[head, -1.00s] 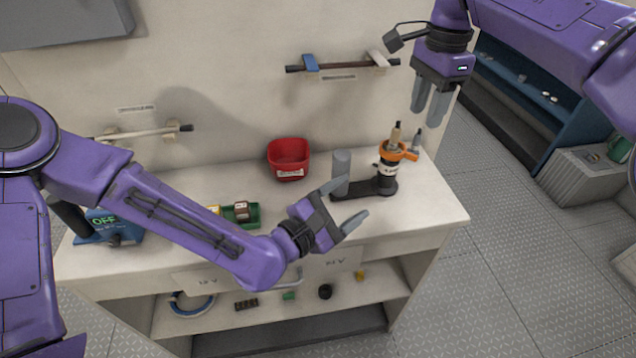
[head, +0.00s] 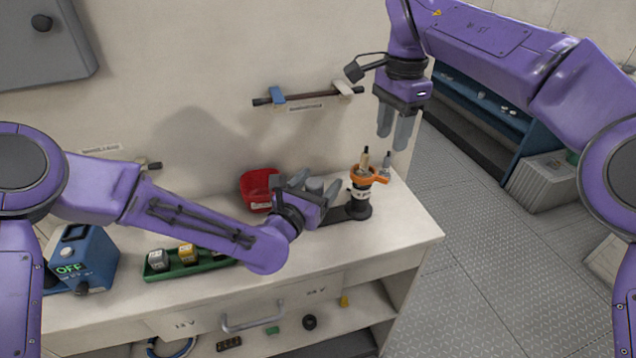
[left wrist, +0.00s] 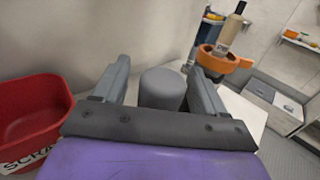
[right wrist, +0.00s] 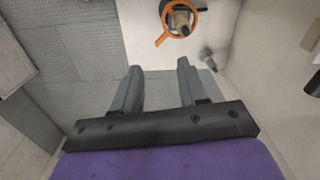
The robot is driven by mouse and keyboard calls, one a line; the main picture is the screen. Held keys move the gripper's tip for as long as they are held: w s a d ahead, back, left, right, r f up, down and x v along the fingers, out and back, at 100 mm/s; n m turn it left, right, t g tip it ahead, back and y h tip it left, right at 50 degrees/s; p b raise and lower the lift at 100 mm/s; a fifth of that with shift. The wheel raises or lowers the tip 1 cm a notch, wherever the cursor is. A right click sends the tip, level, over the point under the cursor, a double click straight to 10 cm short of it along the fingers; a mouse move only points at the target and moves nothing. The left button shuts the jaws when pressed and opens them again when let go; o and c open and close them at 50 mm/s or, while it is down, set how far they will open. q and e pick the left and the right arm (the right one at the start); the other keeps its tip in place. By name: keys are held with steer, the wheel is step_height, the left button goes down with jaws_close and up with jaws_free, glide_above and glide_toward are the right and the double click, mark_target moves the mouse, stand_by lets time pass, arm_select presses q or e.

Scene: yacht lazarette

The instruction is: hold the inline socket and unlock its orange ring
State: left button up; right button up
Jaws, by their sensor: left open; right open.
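The inline socket (head: 359,194), a white and black body with a tan plug in its top, stands upright at the right end of a dark bar on the bench. Its orange ring (head: 378,178) with a side lever also shows in the right wrist view (right wrist: 163,41). A grey post (left wrist: 163,88) at the bar's other end stands between the spread fingers of my left gripper (head: 308,186), which is open; contact cannot be told. My right gripper (head: 395,138) is open and empty, pointing down above and slightly right of the socket.
A red scrap bin (head: 256,190) stands behind my left gripper. A green tray (head: 190,268) and a blue box reading OFF (head: 90,258) are at the left. A small grey fitting (head: 386,163) stands behind the ring. The bench front right is clear.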

arm_select(q)
steer(key=shift+w+d, duration=0.1)
steer(key=shift+w, duration=0.05)
steer(key=c, duration=1.3)
arm_select(e)
steer(key=shift+c, duration=0.9)
arm_select(q)
steer(key=shift+w, duration=0.1)
arm_select(e)
steer(key=r, duration=0.1)
steer(key=s+r, duration=0.1)
steer(key=r, duration=0.1)
steer(key=shift+s+r+t, duration=0.15)
steer(key=shift+r+t, duration=0.15)
jaws_close()
steer(key=s+a+f+n+t+h, duration=0.1)
steer(key=s+a+f+n+t, duration=0.2)
steer(key=s+n, duration=0.4)
steer(key=shift+s+a+h, duration=0.4)
steer(key=shift+s+a, duration=0.25)
steer(key=shift+a, duration=0.1)
